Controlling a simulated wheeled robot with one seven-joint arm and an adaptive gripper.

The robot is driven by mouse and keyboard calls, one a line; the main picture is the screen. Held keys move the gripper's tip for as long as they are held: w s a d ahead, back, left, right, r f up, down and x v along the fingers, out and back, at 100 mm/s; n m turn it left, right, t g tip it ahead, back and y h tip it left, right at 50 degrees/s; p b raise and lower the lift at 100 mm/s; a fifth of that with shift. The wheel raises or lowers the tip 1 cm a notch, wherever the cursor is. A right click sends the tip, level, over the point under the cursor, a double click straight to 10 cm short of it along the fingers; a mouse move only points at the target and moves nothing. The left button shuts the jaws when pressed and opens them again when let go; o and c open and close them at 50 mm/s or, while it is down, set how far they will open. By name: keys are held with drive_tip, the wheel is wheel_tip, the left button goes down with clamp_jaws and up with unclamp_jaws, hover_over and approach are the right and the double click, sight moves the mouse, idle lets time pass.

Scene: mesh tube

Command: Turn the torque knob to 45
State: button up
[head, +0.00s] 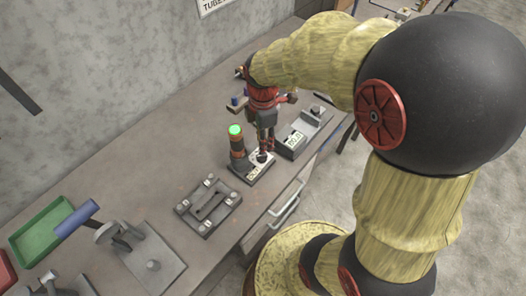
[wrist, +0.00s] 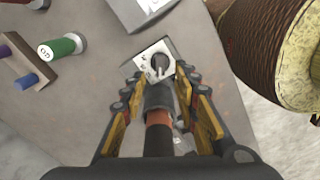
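The torque device (head: 252,177) is a small box on the bench with a pale face and a small display, too small to read. Its dark round torque knob (wrist: 160,63) sits on a white plate (wrist: 144,63) with small marks; I cannot read its setting. In the head view the knob (head: 262,158) lies just below my gripper (head: 265,147). In the wrist view my gripper (wrist: 160,78) has its fingers apart, with the knob just beyond the gap between the tips. A dark cylinder with an orange band (wrist: 158,118) shows between the fingers; contact cannot be told.
A dark and orange post with a lit green top (head: 236,137) stands left of the gripper. A grey display box (head: 298,135) is close on the right.

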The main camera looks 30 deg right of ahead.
sight(262, 157)
wheel_tip(262, 157, down, 7)
drive_tip(key=shift+r+b, duration=0.1)
drive_tip(key=shift+b, duration=0.85)
drive_tip(key=shift+c, duration=0.8)
clamp_jaws()
